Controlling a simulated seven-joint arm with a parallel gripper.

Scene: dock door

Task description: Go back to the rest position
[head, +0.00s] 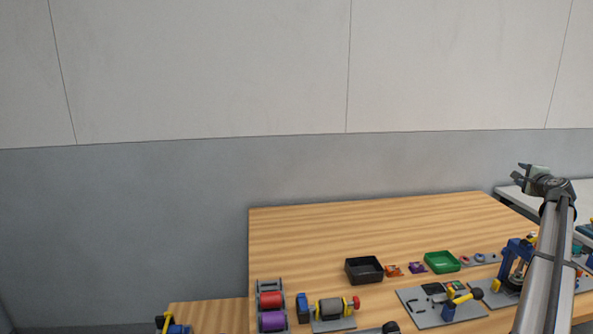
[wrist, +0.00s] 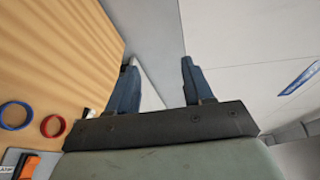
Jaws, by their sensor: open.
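My gripper (head: 517,174) is raised above the right part of the wooden table (head: 400,220) in the head view, with its fingers pointing left. In the wrist view my gripper (wrist: 157,80) shows two dark blue fingers spread apart with nothing between them. It touches nothing that I can see. My arm rises from the lower right corner of the head view and hides part of the table's right side.
On the table are a black tray (head: 364,271), a green tray (head: 442,262), a rack with red and purple rolls (head: 271,307), a grey plate with parts (head: 440,308) and a blue device (head: 515,262). The table's back half is clear. A grey-white wall (head: 200,190) stands behind.

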